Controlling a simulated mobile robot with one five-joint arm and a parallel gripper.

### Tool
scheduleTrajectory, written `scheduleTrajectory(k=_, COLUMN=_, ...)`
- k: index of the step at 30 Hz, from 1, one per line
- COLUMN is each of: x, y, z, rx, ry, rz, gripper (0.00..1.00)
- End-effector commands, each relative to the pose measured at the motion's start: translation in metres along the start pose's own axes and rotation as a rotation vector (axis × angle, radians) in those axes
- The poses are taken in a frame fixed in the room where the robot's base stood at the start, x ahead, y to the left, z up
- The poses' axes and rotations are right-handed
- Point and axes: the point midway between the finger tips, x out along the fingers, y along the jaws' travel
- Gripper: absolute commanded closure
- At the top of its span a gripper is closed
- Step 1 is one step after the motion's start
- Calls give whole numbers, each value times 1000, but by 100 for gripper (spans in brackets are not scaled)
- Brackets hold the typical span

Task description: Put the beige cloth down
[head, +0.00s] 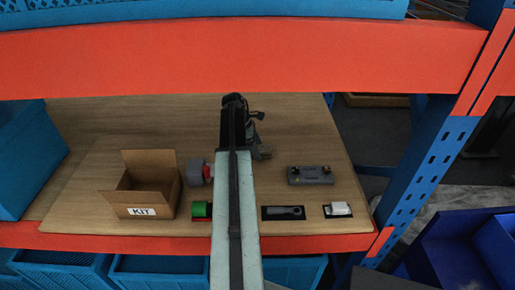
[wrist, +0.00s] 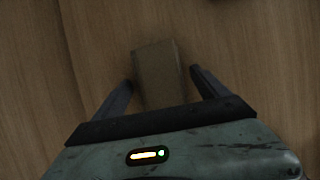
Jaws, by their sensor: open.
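The beige cloth (wrist: 157,60) shows in the wrist view as a brownish folded block lying on the wooden shelf board. My gripper (wrist: 161,78) is open, with one dark finger on each side of the cloth and a gap visible on both sides. The near end of the cloth is hidden by my gripper body. My arm hides the rest there.
A grey device (head: 311,175), dark tray (head: 283,213) and white item (head: 339,208) lie right. An orange beam (head: 100,60) crosses above.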

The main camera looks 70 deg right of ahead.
Motion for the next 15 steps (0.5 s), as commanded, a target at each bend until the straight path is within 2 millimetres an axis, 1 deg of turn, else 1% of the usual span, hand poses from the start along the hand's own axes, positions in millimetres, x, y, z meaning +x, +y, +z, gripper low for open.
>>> scheduleTrajectory(k=5, x=-21, y=0, z=3, rx=-1, ry=0, rz=0, gripper=16)
scheduleTrajectory(k=8, x=-42, y=0, z=4, rx=-2, ry=0, rz=0, gripper=16)
scheduleTrajectory(k=15, x=-100, y=0, z=5, rx=-2, ry=0, rz=1, gripper=16)
